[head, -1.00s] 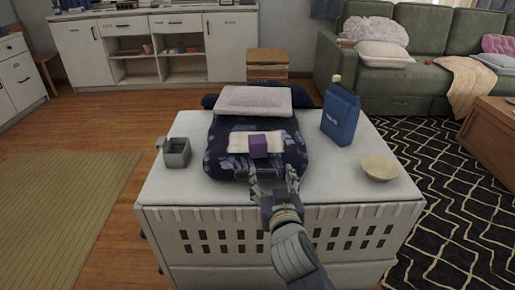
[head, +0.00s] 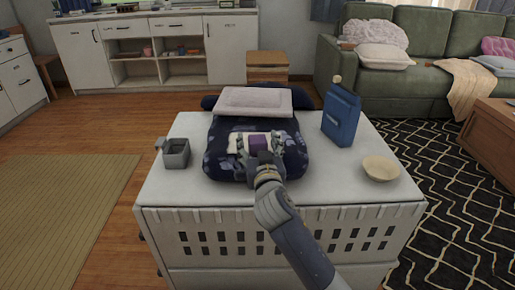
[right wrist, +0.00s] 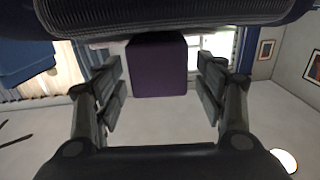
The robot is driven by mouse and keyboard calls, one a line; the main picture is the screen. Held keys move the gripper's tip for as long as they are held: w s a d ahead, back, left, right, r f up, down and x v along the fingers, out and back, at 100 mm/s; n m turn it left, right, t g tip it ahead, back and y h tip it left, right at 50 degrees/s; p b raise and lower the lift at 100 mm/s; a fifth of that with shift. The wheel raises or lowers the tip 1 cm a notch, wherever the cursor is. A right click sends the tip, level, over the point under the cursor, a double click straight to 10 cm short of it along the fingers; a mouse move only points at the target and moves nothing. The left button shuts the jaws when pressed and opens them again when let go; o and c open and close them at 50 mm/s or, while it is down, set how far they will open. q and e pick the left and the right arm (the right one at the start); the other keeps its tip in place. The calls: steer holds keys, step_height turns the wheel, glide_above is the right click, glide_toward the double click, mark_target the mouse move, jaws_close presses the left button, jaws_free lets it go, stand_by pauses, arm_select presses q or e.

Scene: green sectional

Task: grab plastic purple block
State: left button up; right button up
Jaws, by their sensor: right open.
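The purple block (head: 259,141) sits on a pale cloth (head: 236,144) on top of a dark blue floral cushion (head: 225,165). My right gripper (head: 258,146) is open around the block, one finger on each side of it. In the right wrist view the purple block (right wrist: 158,65) stands between the two open fingers of the gripper (right wrist: 158,85), with a gap on either side. My left gripper is not in view.
The cushion lies on a white crate-like table (head: 345,185). A grey box-shaped cup (head: 176,153) stands at left, a blue bag (head: 341,117) and a wooden bowl (head: 381,168) at right. A folded pinkish cloth (head: 254,101) lies behind the block.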

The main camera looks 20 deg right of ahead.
steer(key=shift+w+d, duration=0.15)
steer(key=shift+w, duration=0.65)
steer(key=c, duration=1.2)
steer(key=shift+r, duration=0.15)
